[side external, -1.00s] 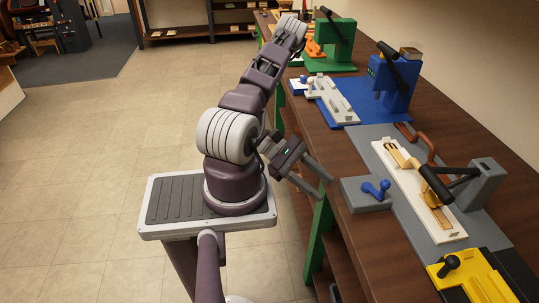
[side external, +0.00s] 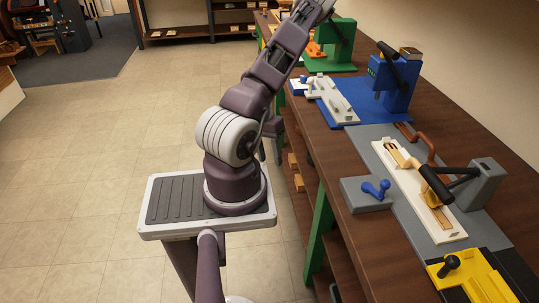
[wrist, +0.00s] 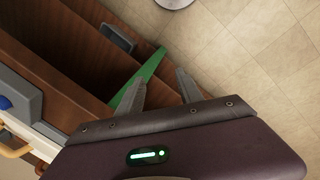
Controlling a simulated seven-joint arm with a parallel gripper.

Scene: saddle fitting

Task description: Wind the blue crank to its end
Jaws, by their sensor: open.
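The blue crank (side external: 376,189) sits on top of a small grey block (side external: 366,196) near the bench's front edge in the side view. In the wrist view, a blue part that looks like the crank (wrist: 5,102) shows at the left edge, on a grey block. My gripper (wrist: 158,88) is open and empty, its two fingers spread over the bench front and floor, apart from the crank.
Beside the crank block lies a white plate (side external: 443,230) with a tan slider and a black-handled lever (side external: 436,183). A yellow fixture (side external: 455,284) stands nearer the camera, a blue one (side external: 393,85) farther back. Green bench legs (side external: 318,235) and shelves are below the bench top.

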